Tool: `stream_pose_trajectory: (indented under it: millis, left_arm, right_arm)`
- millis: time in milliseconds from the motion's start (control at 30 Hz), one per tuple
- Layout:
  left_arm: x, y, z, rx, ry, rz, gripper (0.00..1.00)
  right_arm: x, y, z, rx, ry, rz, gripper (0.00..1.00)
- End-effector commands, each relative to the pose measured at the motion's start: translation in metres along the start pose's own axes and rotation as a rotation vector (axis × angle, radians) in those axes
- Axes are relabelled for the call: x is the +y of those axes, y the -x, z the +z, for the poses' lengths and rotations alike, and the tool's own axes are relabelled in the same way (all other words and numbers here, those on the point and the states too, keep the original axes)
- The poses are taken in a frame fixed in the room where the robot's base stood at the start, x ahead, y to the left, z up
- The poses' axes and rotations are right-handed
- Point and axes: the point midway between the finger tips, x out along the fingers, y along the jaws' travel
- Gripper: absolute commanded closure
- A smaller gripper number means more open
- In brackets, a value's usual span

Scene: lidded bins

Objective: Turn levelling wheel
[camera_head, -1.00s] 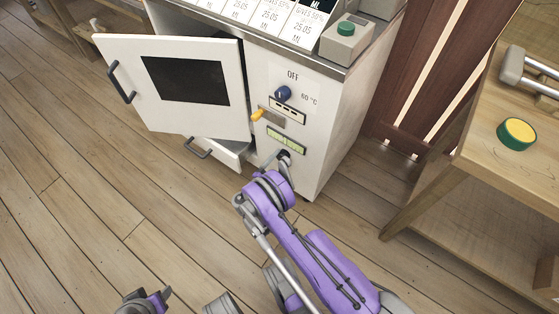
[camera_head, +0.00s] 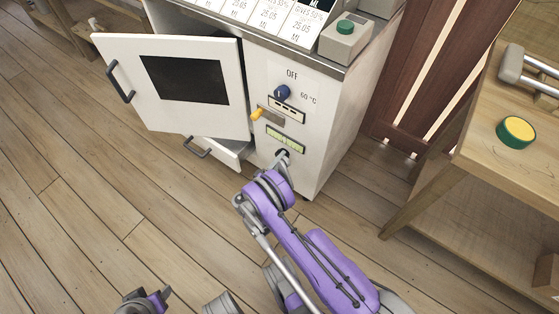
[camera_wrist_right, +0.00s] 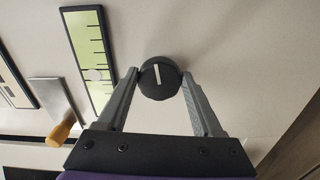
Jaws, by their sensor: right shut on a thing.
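The levelling wheel (camera_wrist_right: 160,79) is a small dark round knob with a white line, low on the white cabinet's front panel. My right gripper (camera_wrist_right: 160,85) is shut on it, one grey finger on each side. In the head view the right gripper (camera_head: 283,158) reaches the panel and mostly hides the wheel. Just above it is a green level gauge (camera_head: 285,138) with dark tick marks. In the wrist view the gauge (camera_wrist_right: 90,55) has a pale round bubble a little below its middle.
Above the gauge are a yellow-handled lever (camera_head: 257,113) and a blue knob (camera_head: 282,92). The cabinet's white door (camera_head: 180,110) stands open to the left. A wooden table (camera_head: 480,150) with a yellow-green button (camera_head: 516,131) stands at right.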

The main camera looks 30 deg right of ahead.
Motion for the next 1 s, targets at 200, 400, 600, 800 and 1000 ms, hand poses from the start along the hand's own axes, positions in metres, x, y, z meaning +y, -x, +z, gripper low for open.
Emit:
stream_pose_trajectory:
  millis: [200, 400, 600, 800, 1000]
  left_arm:
    - [0.0, 0.0, 0.0, 0.0, 0.0, 0.0, 0.5]
    - [0.0, 0.0, 0.0, 0.0, 0.0, 0.0, 0.5]
    - [0.0, 0.0, 0.0, 0.0, 0.0, 0.0, 0.5]
    - [0.0, 0.0, 0.0, 0.0, 0.0, 0.0, 0.5]
    - [0.0, 0.0, 0.0, 0.0, 0.0, 0.0, 0.5]
  right_arm:
    - [-0.0008, 0.0005, -0.0004, 0.001, -0.105, -0.001, 0.88]
    - [-0.0011, 0.0005, -0.0005, 0.001, -0.153, -0.001, 0.88]
    - [-0.0011, 0.0006, -0.0005, 0.001, -0.167, -0.001, 0.88]
    - [-0.0011, 0.0006, -0.0006, 0.001, -0.167, -0.001, 0.88]
    - [-0.0011, 0.0005, -0.0005, 0.001, -0.166, -0.001, 0.13]
